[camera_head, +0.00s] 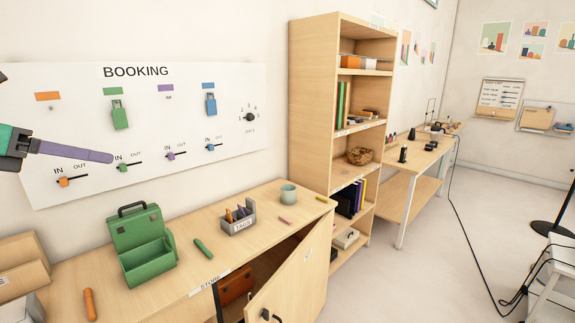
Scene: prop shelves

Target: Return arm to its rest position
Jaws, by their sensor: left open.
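My left gripper (68,151) comes in at the left edge, in front of the white BOOKING board (212,135). Its dark and teal body is partly cut off by the frame. A long tapering purple piece reaches right from it across the board; I cannot tell whether it touches the board. The gripper is open, and I see no object clamped in it. A small dark part shows at the left edge above it. My right gripper is not in view.
Below stands a wooden cabinet with an open door (288,278). The floor at right is partly clear, with cables.

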